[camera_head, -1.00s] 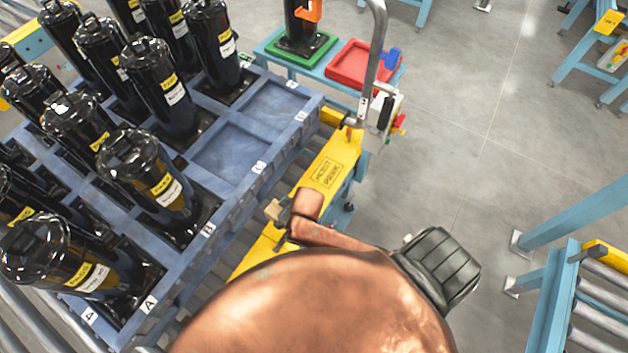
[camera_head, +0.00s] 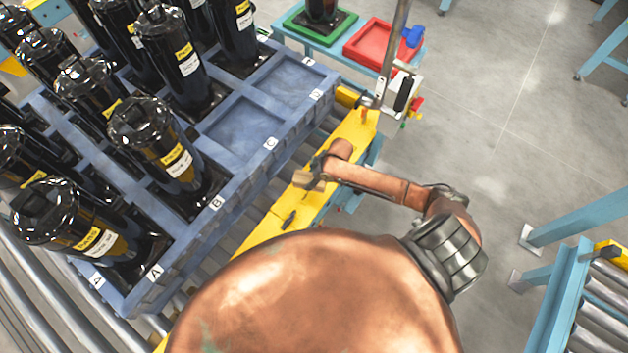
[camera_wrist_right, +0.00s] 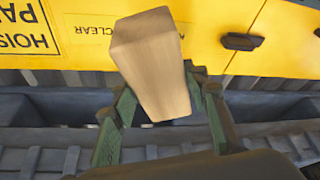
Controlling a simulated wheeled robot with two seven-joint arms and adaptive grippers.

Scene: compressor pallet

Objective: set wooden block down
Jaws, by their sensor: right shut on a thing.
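The wooden block (camera_head: 308,181) is a small pale brown piece at the end of my right arm. My right gripper (camera_head: 318,172) is over the yellow beam beside the blue pallet. In the right wrist view the block (camera_wrist_right: 152,62) is large and sits between the two green-padded fingers of the right gripper (camera_wrist_right: 158,108), which are shut on it. The block's far end overlaps the yellow surface; I cannot tell whether it touches it. My left gripper is not in view.
The blue pallet (camera_head: 232,186) holds several black compressors and has empty pockets near the beam. The yellow beam (camera_head: 262,238) carries a small dark handle (camera_head: 289,220). A post with a control box (camera_head: 403,92) stands beyond. A red tray (camera_head: 377,42) is behind.

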